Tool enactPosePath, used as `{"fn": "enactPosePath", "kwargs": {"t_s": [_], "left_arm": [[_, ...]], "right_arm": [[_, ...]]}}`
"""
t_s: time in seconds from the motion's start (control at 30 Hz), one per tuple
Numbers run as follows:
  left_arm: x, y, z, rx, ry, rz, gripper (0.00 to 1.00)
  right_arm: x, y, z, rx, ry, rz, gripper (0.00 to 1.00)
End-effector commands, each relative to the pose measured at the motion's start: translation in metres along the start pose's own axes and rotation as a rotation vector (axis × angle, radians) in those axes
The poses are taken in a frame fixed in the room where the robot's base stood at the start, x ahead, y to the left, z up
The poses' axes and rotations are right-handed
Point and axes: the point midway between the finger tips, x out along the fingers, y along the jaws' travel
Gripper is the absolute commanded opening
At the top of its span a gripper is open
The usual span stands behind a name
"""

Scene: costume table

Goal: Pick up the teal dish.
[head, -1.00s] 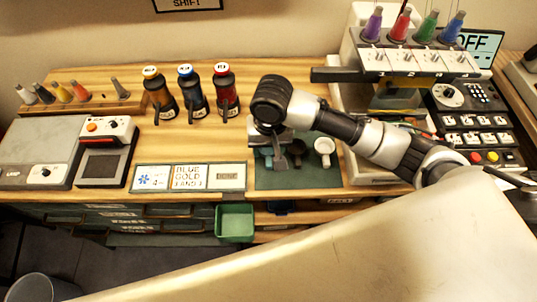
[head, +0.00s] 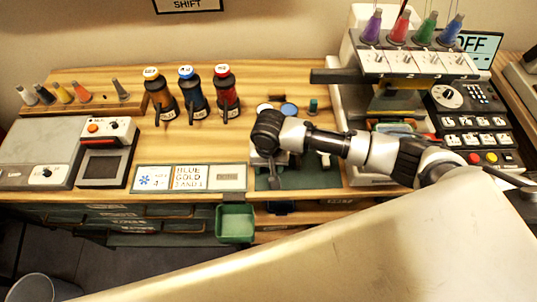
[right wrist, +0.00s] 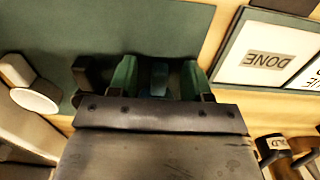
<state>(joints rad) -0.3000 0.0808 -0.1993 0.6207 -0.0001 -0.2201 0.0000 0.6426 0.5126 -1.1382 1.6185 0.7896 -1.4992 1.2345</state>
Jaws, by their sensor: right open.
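A small teal piece, which I take to be the teal dish (right wrist: 158,78), shows between the fingers of my right gripper in the right wrist view. Its full shape is hidden by the gripper. My right gripper (right wrist: 158,66) is open, pointing down over the dark green mat (right wrist: 60,35), with one finger on each side of the teal piece. I cannot tell whether they touch it. In the head view my right gripper (head: 272,178) is over the left part of the mat (head: 318,179), and it hides the dish there. My left gripper is not in view.
On the mat beside the gripper are a dark piece (right wrist: 86,84) and a white dish (right wrist: 34,100). Label cards (head: 190,178) lie left of the mat. Bottles (head: 190,94) stand behind, and a machine (head: 415,62) stands at the right. A green bin (head: 235,222) hangs at the front edge.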

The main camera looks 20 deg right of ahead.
Motion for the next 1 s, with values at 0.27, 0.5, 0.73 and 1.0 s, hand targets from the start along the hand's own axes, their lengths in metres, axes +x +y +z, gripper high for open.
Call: {"fn": "enactPosePath", "kwargs": {"t_s": [0.27, 0.5, 0.73, 1.0], "left_arm": [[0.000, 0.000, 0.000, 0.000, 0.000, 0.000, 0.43], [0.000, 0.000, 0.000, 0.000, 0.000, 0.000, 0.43], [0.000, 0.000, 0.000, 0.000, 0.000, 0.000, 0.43], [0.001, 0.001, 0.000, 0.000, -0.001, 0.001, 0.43]], "right_arm": [[0.003, 0.000, 0.000, -0.001, 0.000, 0.000, 0.46], [0.002, 0.000, 0.000, -0.001, 0.000, 0.000, 0.09], [0.002, 0.000, 0.000, -0.001, 0.000, 0.000, 0.00], [-0.007, 0.000, 0.000, -0.001, 0.000, -0.001, 0.00]]}}
